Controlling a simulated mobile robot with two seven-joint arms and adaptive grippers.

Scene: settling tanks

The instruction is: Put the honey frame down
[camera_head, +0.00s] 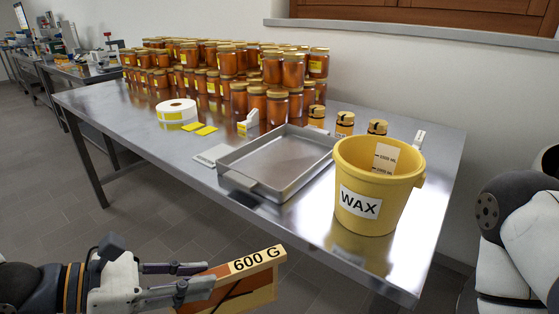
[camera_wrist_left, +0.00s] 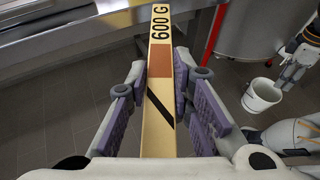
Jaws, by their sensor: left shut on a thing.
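The honey frame (camera_head: 240,282) is a flat wooden frame with a pale top bar marked "600 G". My left gripper (camera_head: 200,284) is shut on it and holds it in front of the table's near edge, over the floor. In the left wrist view the frame's top bar (camera_wrist_left: 160,62), with a brown patch and a black diagonal stripe, runs between the fingers of my left gripper (camera_wrist_left: 167,95). Its lower part is mostly hidden there. Part of my right arm shows at the right of the head view; what seems to be its gripper (camera_wrist_left: 290,72) is small in the left wrist view.
The steel table (camera_head: 130,115) bears an empty metal tray (camera_head: 250,187), a yellow WAX bucket (camera_head: 372,205), many honey jars (camera_head: 228,62), a label roll (camera_head: 177,112) and a white scale-like plate (camera_head: 212,155). Bare steel lies left of the tray. A white bucket (camera_wrist_left: 262,95) stands on the floor.

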